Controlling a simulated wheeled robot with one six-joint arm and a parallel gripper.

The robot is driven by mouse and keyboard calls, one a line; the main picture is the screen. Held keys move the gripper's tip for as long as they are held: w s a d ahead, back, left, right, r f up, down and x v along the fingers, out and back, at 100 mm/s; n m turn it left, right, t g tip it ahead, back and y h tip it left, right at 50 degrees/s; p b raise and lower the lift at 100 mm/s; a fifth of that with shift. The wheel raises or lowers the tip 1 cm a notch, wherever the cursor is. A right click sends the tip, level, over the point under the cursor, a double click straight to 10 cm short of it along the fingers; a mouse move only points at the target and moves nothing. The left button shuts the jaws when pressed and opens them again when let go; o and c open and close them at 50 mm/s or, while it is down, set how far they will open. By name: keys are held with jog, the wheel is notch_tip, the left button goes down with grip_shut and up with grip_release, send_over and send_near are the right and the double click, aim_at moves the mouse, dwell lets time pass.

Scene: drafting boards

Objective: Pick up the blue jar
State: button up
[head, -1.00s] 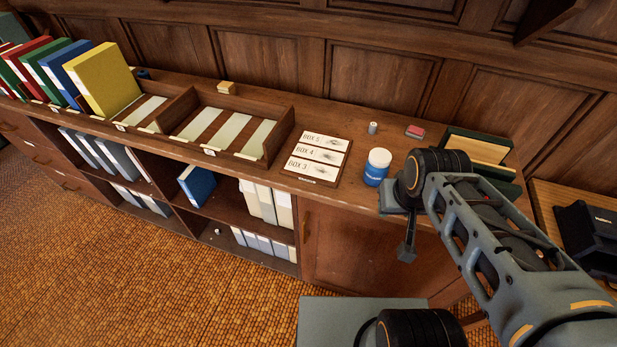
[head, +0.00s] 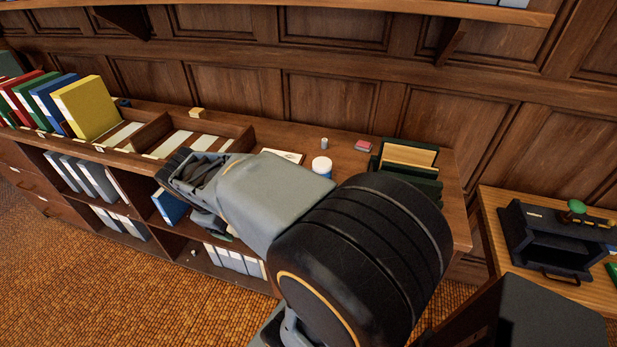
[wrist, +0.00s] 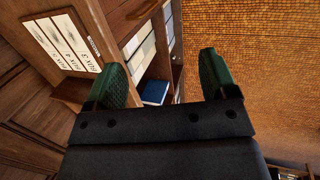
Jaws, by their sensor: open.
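The blue jar (head: 322,166) stands upright on the wooden cabinet top in the head view. Its white lid shows, and my arm hides most of its blue body. The jar does not show in the wrist view. My gripper (wrist: 168,80) is open and empty in the wrist view, its two green-padded fingers spread wide. In the head view my gripper (head: 190,190) is left of the jar, over the front of the cabinet, partly hidden by my own wrist.
A small grey cylinder (head: 324,143), a red pad (head: 363,145) and a green box (head: 408,165) stand behind and right of the jar. A wooden divided tray (head: 240,141) and a label card (wrist: 62,40) lie to the left. A blue binder (wrist: 154,92) sits in the shelf below.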

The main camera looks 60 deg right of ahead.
jog(key=shift+o, duration=0.9)
jog(key=w+d+n+g+h, duration=0.1)
jog(key=d+n+g+h, duration=0.2)
jog(key=d, duration=0.6)
jog(key=w+d+r+n+g+h, duration=0.1)
jog(key=w+d+n+g+h, duration=0.1)
jog(key=d, duration=0.8)
jog(key=n+g+h, duration=0.1)
jog(key=g, duration=0.1)
jog(key=shift+r+g+h, duration=0.25)
jog(key=shift+g+h, duration=0.05)
jog(key=shift+g, duration=0.1)
jog(key=p, duration=0.1)
send_near(323, 162)
jog(key=s+d+f, duration=0.2)
jog(key=shift+d+f+n+g+h, duration=0.1)
jog(key=shift+f+n+g+h, duration=0.2)
jog(key=shift+n, duration=0.1)
jog(key=shift+p+x, duration=0.45)
jog(key=shift+x, duration=2.6)
jog(key=shift+d+r, duration=0.1)
jog(key=shift+r, duration=0.05)
jog(key=shift+c, duration=0.3)
jog(key=c, duration=1.5)
jog(key=shift+c, duration=0.2)
jog(key=shift+r, duration=0.15)
